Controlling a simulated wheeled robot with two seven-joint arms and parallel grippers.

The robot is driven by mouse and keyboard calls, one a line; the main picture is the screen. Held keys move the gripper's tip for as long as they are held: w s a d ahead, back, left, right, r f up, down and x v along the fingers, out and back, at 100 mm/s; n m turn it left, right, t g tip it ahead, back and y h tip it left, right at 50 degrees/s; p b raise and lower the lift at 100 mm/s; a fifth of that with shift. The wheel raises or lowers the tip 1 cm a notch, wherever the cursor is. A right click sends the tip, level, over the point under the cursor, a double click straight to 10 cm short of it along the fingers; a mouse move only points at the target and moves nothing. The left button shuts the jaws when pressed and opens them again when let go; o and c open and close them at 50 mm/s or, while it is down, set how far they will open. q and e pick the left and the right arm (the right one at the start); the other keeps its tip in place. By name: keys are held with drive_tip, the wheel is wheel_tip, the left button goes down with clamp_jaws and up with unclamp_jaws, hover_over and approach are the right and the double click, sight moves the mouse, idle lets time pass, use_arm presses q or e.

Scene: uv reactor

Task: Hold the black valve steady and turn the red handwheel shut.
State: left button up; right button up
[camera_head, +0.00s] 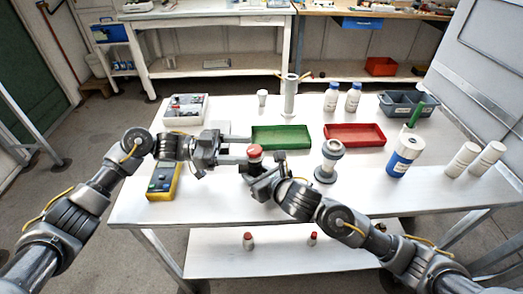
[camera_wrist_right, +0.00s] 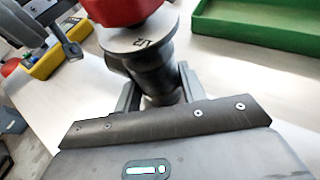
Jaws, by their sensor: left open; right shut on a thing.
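The red handwheel (camera_head: 255,151) tops the black valve over the front middle of the white table. In the right wrist view the handwheel (camera_wrist_right: 120,8) is cut off by the top edge, above a grey disc with dark lettering. The black valve body (camera_wrist_right: 150,72) stands between the fingers of my right gripper (camera_wrist_right: 158,92), which is shut on it. In the head view my right gripper (camera_head: 256,180) largely hides the valve. My left gripper (camera_head: 243,147) is open just left of the handwheel, its fingers pointing right towards it; contact cannot be told.
A green tray (camera_head: 281,146) and a red tray (camera_head: 355,142) lie behind. A grey flanged fitting (camera_head: 328,168) stands right of my right gripper. A yellow box (camera_head: 163,190) lies at left under my left arm. A blue-labelled bottle (camera_head: 401,164) and two white cylinders stand at right.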

sight(261, 149)
use_arm(q)
drive_tip(key=shift+n+t, duration=0.3)
drive_tip(key=shift+t, duration=0.2)
drive_tip(key=shift+d+f, duration=0.2)
drive_tip(key=shift+d, duration=1.35)
drive_tip(key=shift+d+f, duration=0.15)
drive_tip(key=shift+d, duration=1.35)
drive_tip(key=c, duration=1)
drive_tip(key=shift+g, duration=0.3)
